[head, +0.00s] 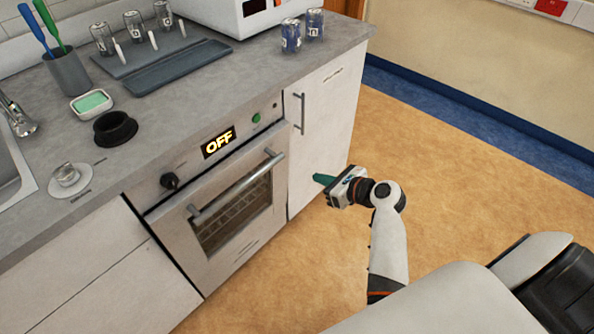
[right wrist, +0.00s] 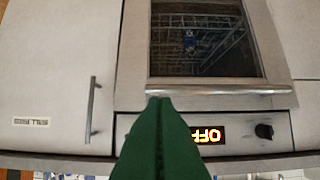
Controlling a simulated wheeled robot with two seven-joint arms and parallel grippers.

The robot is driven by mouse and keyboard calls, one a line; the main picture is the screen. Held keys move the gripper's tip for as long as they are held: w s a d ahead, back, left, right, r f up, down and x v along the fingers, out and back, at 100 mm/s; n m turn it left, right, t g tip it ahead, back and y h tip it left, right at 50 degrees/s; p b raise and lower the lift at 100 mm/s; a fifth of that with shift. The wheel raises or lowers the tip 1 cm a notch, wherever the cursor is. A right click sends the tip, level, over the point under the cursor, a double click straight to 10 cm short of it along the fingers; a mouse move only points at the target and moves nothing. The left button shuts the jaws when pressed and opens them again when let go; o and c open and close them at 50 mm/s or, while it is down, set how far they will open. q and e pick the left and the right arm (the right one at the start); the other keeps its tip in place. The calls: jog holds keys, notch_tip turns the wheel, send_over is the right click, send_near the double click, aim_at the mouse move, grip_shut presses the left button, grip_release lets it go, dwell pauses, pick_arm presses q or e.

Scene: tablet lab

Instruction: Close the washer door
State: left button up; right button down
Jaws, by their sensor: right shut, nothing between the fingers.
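The washer (head: 168,221) is built in under the counter, with a lit OFF display (head: 218,142) and a dark knob. Its front door (head: 232,213) has a glass window and a bar handle (head: 238,186) along the top. The door looks upright and flush with the front, so it appears closed. The right wrist view shows the door upside down, with racks behind its window (right wrist: 205,40). My right gripper (head: 322,179) is shut and empty, out in front of the cabinet right of the washer. Its green fingers (right wrist: 160,102) overlap the handle's end in the wrist view. My left gripper is not in view.
A white cabinet door (head: 327,125) with a vertical handle stands right of the washer. The counter (head: 150,107) holds cans, a dark tray (head: 178,67), a brush cup (head: 67,73) and a green sponge (head: 91,102). The tan floor (head: 460,190) to the right is clear.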

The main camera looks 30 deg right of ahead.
jog(key=r+b+x, duration=0.1)
jog(key=b+x, duration=0.1)
jog(key=x, duration=1.1)
jog(key=shift+w+a, duration=0.25)
jog(key=shift+w, duration=0.3)
